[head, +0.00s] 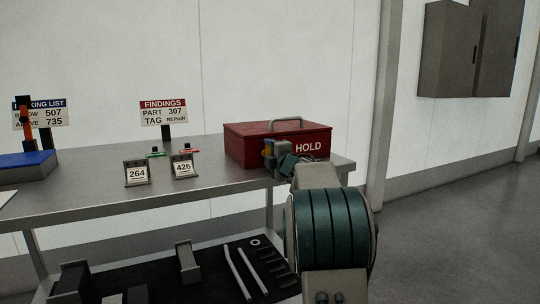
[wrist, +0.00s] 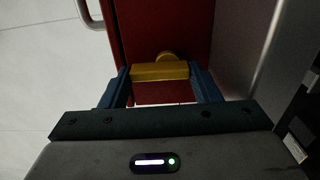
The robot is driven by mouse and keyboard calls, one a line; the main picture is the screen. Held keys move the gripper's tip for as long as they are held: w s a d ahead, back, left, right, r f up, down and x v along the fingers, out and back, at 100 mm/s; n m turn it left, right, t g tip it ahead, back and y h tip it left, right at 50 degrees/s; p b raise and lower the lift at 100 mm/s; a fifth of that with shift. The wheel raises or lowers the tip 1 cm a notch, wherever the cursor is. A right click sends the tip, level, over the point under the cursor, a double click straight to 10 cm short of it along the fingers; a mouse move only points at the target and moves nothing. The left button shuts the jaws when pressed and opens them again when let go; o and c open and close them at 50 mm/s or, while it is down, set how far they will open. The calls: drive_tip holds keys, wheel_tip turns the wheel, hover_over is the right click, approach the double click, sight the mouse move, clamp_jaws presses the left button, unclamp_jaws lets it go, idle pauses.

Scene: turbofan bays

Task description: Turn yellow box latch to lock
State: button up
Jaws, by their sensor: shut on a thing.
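The red box (head: 252,142) marked HOLD stands at the right end of the metal table, with its lid down and a grey handle on top. Its yellow latch (head: 268,150) is on the front face. In the wrist view the yellow latch (wrist: 160,72) lies as a bar across the picture, with a round yellow knob behind it, against the red box (wrist: 165,30). My gripper (wrist: 162,76) has its two blue fingers at the two ends of the bar, shut on it. In the head view my gripper (head: 274,160) is at the box front and partly hides the latch.
The metal table (head: 100,208) carries small number stands 264 (head: 137,172) and 426 (head: 182,166), left of the box. A FINDINGS sign (head: 163,112) stands behind them. A blue-topped block (head: 25,163) is at far left. A lower dark shelf (head: 210,270) holds grey parts.

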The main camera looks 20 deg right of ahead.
drive_tip(key=o, duration=1)
drive_tip(key=s, duration=0.7)
drive_tip(key=s+p, duration=0.1)
drive_tip(key=s, duration=0.5)
drive_tip(key=shift+s+d+p, duration=0.2)
drive_tip(key=shift+s+p, duration=0.1)
drive_tip(key=shift+s, duration=0.1)
drive_tip(key=s+a+r+m+g+h+p, duration=0.45)
drive_tip(key=s+r+m+p, duration=0.3)
drive_tip(key=m+p, duration=0.55)
drive_tip(key=s+a+r+m+g+y+p, duration=0.1)
drive_tip(key=s+a+m+g+p, duration=0.1)
drive_tip(key=s+a+p, duration=0.3)
drive_tip(key=s+a+m+g+y+p, duration=0.1)
drive_tip(key=s+a+m+g+p, duration=0.1)
drive_tip(key=s+a+g+p, duration=0.3)
drive_tip(key=s+a+r+m+g+y+p, duration=0.1)
drive_tip(key=s+a+g+y+p, duration=0.1)
drive_tip(key=s+a+p, duration=0.4)
drive_tip(key=shift+s+a+r+m+g+p, duration=0.15)
drive_tip(key=shift+s+g+p, duration=0.3)
drive_tip(key=shift+s, duration=0.8)
drive_tip(key=shift+s+d+r+m+g+p, duration=0.1)
drive_tip(key=shift+s+p, duration=0.6)
drive_tip(key=shift+s, duration=0.55)
drive_tip(key=shift+s+a+r+m+g+p, duration=0.15)
drive_tip(key=shift+s+g+p, duration=0.3)
drive_tip(key=shift+s, duration=0.8)
